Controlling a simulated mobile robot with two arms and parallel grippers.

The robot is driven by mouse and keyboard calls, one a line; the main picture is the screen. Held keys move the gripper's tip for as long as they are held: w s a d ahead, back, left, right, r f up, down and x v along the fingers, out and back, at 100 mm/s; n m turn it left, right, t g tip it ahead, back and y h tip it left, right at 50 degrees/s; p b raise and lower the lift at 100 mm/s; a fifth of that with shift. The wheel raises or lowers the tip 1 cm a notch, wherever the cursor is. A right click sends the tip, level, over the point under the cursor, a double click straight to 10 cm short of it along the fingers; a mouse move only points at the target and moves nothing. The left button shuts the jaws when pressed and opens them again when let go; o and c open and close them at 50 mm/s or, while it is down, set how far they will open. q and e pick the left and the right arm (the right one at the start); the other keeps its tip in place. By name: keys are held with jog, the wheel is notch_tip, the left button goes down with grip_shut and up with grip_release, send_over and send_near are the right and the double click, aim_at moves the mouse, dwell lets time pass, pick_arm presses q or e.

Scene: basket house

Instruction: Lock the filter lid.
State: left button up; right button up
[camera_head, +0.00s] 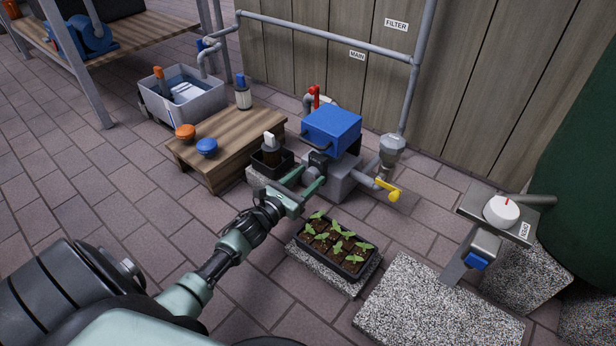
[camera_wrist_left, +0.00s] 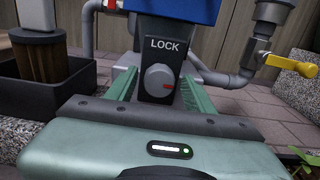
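A blue box-shaped lid (camera_head: 333,128) sits on the grey filter body (camera_head: 345,180) and looks shut. Below its front is a dark panel marked LOCK (camera_wrist_left: 165,45) with a round grey knob (camera_wrist_left: 157,77). My left gripper (camera_head: 306,178) is in front of the panel. Its green fingers, also in the left wrist view (camera_wrist_left: 157,92), are apart, one on each side of the knob. I cannot tell if they touch it. My right gripper is not in view.
A black tray with a brown filter cartridge (camera_wrist_left: 40,58) stands left of the filter. A yellow-handled valve (camera_head: 389,188) is close on the right. A seedling tray (camera_head: 335,247) lies in front. A low wooden table (camera_head: 240,130) is behind left.

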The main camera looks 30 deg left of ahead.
pick_arm(q)
grip_shut()
jog(key=n+p, duration=0.2)
jog(key=n, duration=0.2)
jog(key=shift+r, duration=0.1)
jog(key=n+p, duration=0.2)
jog(key=n, duration=0.3)
jog(key=shift+a, duration=0.15)
jog(key=n+p, duration=0.1)
jog(key=n, duration=0.3)
jog(key=shift+n, duration=0.4)
jog(key=shift+a+f+n+p, duration=0.1)
jog(key=shift+n+p, duration=0.15)
jog(key=shift+n, duration=0.4)
jog(key=shift+d+f+n+p, duration=0.1)
jog(key=shift+n+p, duration=0.15)
jog(key=shift+n, duration=0.45)
jog(key=shift+a+f+n+p, duration=0.1)
jog(key=shift+n+p, duration=0.15)
jog(key=shift+n, duration=0.4)
jog(key=shift+o, duration=1.6)
grip_release()
